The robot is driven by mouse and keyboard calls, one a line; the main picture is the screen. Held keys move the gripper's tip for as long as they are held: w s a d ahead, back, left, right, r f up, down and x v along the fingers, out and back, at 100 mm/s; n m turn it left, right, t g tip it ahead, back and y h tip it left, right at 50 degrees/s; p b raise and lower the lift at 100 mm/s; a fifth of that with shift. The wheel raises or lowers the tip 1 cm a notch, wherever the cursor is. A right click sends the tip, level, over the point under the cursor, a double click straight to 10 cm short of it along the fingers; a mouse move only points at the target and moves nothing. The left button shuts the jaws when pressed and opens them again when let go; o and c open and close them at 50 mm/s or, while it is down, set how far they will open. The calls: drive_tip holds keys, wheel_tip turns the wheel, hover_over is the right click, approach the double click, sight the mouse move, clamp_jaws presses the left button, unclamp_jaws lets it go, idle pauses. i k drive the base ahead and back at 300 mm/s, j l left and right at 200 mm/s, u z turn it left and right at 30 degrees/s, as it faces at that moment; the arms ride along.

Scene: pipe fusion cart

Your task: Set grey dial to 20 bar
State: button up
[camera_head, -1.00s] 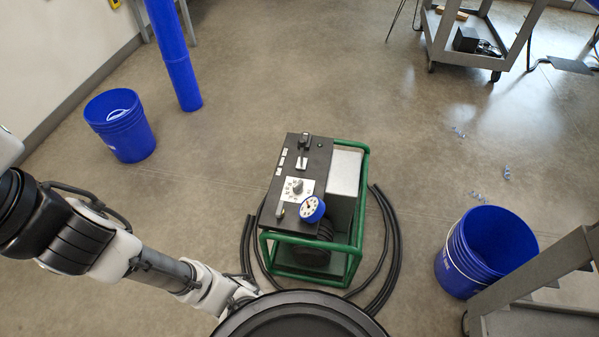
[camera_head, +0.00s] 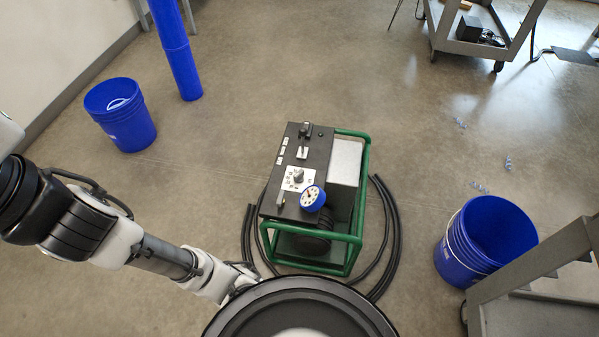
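The grey dial (camera_head: 298,175) sits on a white scale plate (camera_head: 291,186) on the black top panel (camera_head: 316,154) of the green-framed cart (camera_head: 358,228). The scale marks and the dial's pointing direction are too small to read. A blue-rimmed round gauge (camera_head: 312,198) stands at the panel's front right, near the dial. My arm reaches in from the left, and its far end passes behind my round black body part at the bottom. My gripper is hidden, so its state does not show. Nothing of mine touches the dial in this view.
Black hoses (camera_head: 388,240) lie on the floor around the cart. A blue bucket (camera_head: 121,122) stands at the left and another (camera_head: 480,250) at the right, beside a grey metal frame (camera_head: 545,262). A grey trolley (camera_head: 470,44) is at the back right. Open floor lies behind the cart.

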sight(298, 177)
drive_tip(key=i+j+z, duration=0.1)
drive_tip(key=i+z, duration=0.35)
drive_tip(key=i+j+z, duration=0.4)
drive_tip(key=i, duration=0.15)
